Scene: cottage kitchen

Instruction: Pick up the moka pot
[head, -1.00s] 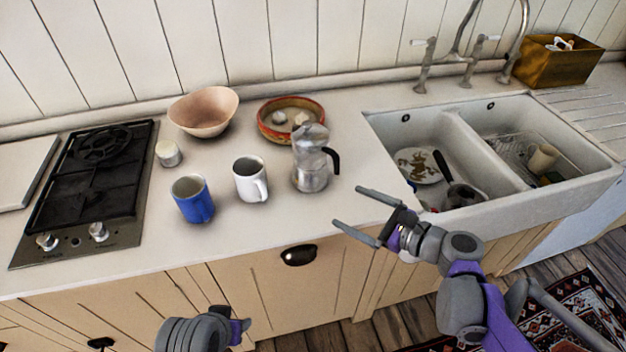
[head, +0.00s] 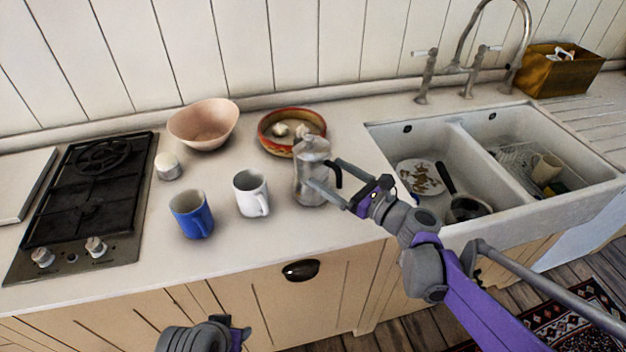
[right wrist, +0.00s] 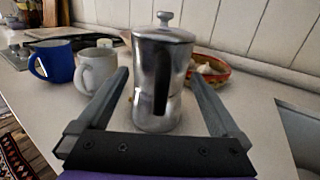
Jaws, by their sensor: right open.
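The silver moka pot (head: 312,160) stands upright on the counter, its black handle toward my right gripper. My right gripper (head: 325,175) is open at the pot's right side, with one finger crossing in front of the pot in the head view. In the right wrist view the moka pot (right wrist: 160,55) stands between and beyond the open fingers, its handle facing the camera. I cannot tell whether either finger touches it. Of my left arm, only a part shows at the bottom of the head view; its fingers are not visible.
A white mug (head: 250,192) and a blue mug (head: 190,214) stand left of the pot. A red-rimmed bowl (head: 265,140) with garlic is close behind it. A pink bowl (head: 203,124) and a small jar (head: 168,166) are farther left. The sink (head: 455,130) lies to the right.

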